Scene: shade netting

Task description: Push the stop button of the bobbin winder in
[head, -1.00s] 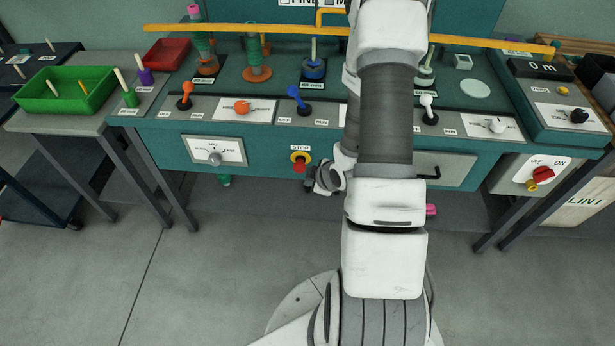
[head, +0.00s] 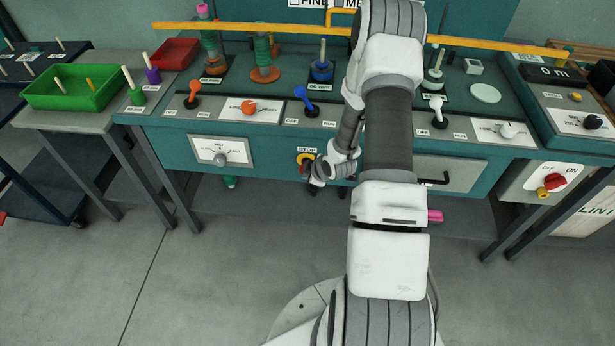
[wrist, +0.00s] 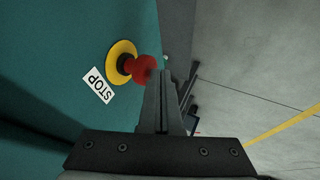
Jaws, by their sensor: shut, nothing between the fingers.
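The stop button is a red mushroom cap (wrist: 144,69) on a yellow ring (wrist: 118,54), on the teal front panel of the bobbin winder (head: 270,158). A white STOP label (wrist: 98,86) is beside it. In the head view the yellow ring (head: 304,157) shows above my gripper (head: 308,175), which covers most of the red cap. In the wrist view my gripper (wrist: 165,74) is shut and empty. Its fingertips are right beside the red cap, overlapping its edge in the picture. I cannot tell whether they touch. The cap stands out from the ring.
Levers and dials line the sloped panel above, including a blue lever (head: 305,98) and an orange knob (head: 249,107). A white dial plate (head: 221,151) is left of the button. A drawer handle (head: 434,180) and a red rotary switch (head: 554,182) are to the right.

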